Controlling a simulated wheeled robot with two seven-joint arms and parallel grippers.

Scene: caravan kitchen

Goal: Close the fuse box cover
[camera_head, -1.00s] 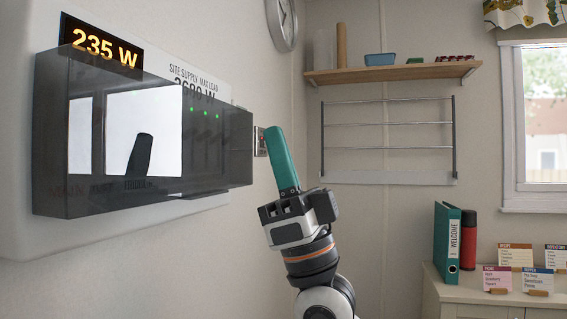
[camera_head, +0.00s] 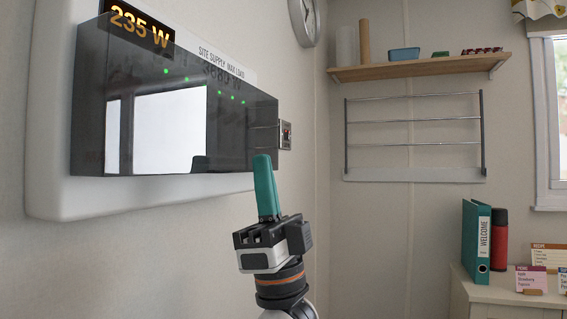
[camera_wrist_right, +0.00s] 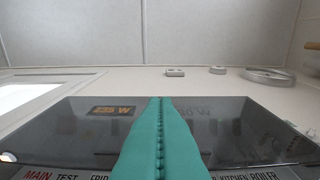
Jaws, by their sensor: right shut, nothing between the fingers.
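The fuse box cover (camera_head: 90,110) is a dark, see-through box shape on the left wall in the head view. It hangs down over the front of the fuse box, and green lights show through it. I cannot tell whether its lower edge is fully seated. My right gripper (camera_head: 263,160) has teal fingers pressed together, empty, with their tips near the cover's lower right edge; contact is unclear. In the right wrist view, the fingers (camera_wrist_right: 160,140) point at the dark cover (camera_wrist_right: 240,120), with circuit labels along the bottom. My left gripper is out of view.
The white backing panel (camera_head: 50,150) surrounds the box, with a lit 235 W display (camera_head: 140,25) above. A wall socket (camera_head: 285,135) sits just right of the cover. A rack (camera_head: 415,143), a shelf (camera_head: 400,71) and a cabinet (camera_head: 480,292) are farther right. The space below the box is clear.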

